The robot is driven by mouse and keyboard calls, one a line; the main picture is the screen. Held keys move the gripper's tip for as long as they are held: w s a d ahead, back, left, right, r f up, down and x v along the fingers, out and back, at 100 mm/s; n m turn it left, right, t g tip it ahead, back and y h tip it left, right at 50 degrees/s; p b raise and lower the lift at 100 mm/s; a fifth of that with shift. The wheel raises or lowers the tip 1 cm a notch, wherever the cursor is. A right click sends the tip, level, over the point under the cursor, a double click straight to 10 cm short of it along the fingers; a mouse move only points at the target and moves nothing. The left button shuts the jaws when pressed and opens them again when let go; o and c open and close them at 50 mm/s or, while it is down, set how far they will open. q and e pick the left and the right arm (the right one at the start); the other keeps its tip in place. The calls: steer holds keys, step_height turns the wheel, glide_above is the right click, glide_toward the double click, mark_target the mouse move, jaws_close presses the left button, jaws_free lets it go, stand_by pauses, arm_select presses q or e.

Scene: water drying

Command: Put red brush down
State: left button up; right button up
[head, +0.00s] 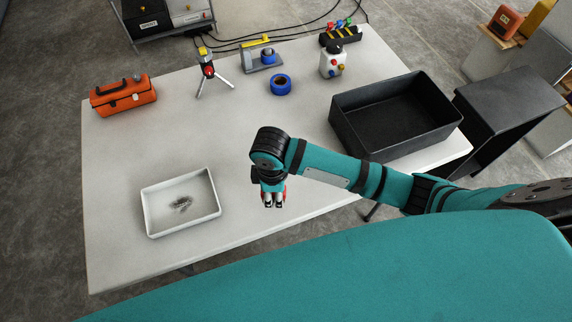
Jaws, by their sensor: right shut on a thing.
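My right gripper (273,201) hangs fingers-down over the front part of the white table (130,150), to the right of a shallow white tray. It is shut on the red brush (285,191). Only small red parts of the brush show beside the fingers; the rest is hidden by the gripper and wrist. I cannot tell whether the brush touches the table. The white tray (160,218) has a dark grey patch (182,204) on its floor. My left gripper is not in view.
A large black bin (355,138) stands on the right of the table. An orange toolbox (124,95) is at the back left. A small tripod (210,75), blue tape roll (281,85) and white bottle (333,62) stand at the back. The table's middle left is clear.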

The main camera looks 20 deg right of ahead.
steer(key=w+d, duration=0.1)
steer(key=w, duration=0.1)
steer(key=w+d, duration=0.1)
steer(key=w, duration=0.1)
steer(key=w+d, duration=0.2)
steer(key=shift+w+f+p, duration=0.15)
steer(key=shift+f+p, duration=0.2)
steer(key=shift+w+d, duration=0.1)
steer(key=shift+w, duration=0.15)
steer(key=f, duration=0.3)
steer(key=shift+w+d+f+p, duration=0.2)
steer(key=shift+w+d+p, duration=0.05)
steer(key=shift+w+p, duration=0.15)
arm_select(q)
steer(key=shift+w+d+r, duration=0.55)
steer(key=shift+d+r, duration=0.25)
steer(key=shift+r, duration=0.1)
arm_select(e)
steer(key=shift+f, duration=0.15)
steer(key=o, duration=1.1)
steer(key=shift+s+f, duration=0.1)
steer(key=shift+f, duration=0.05)
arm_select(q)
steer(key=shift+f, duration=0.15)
arm_select(e)
step_height(320, 180, up, 12)
steer(key=shift+r, duration=0.2)
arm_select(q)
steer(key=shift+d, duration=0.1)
